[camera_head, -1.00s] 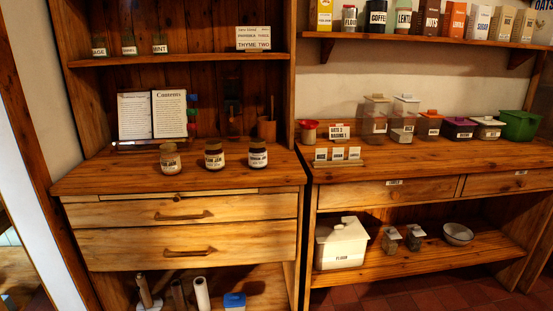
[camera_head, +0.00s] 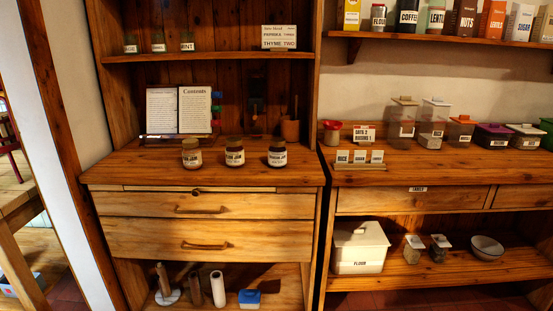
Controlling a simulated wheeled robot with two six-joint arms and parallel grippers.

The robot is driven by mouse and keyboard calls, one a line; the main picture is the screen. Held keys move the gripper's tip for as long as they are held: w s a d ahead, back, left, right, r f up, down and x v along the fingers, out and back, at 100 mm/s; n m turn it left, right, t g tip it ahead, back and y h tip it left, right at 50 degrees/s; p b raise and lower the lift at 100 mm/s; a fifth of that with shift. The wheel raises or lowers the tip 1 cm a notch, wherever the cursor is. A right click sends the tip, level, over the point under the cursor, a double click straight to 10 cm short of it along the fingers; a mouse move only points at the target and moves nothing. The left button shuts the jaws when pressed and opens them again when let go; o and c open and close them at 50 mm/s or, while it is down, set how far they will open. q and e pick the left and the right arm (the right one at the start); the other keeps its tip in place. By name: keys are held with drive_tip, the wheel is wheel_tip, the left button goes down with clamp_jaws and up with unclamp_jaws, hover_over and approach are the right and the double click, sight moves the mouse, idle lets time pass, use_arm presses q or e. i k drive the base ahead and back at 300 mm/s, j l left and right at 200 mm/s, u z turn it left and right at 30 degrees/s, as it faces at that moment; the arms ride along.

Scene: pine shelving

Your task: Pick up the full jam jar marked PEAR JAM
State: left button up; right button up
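Three lidded jars stand upright in a row on the wooden cabinet top. The left jar (camera_head: 192,154) has a pale lid, and its glass looks lighter than the others. The middle jar (camera_head: 234,153) and the right jar (camera_head: 277,154) look dark inside. Each has a white label ending in JAM; the first words are too small to read surely, so I cannot tell which is PEAR JAM. Neither of my grippers is in view.
An open book (camera_head: 179,110) stands behind the jars, with a wooden mortar (camera_head: 290,130) to the right. The cabinet top (camera_head: 130,170) is clear in front. Several lidded containers stand on the right counter (camera_head: 440,172). A table (camera_head: 18,200) shows at far left.

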sight(191, 152)
drive_tip(key=i+j+u, duration=0.35)
drive_tip(key=i+j, duration=0.4)
drive_tip(key=i, duration=0.1)
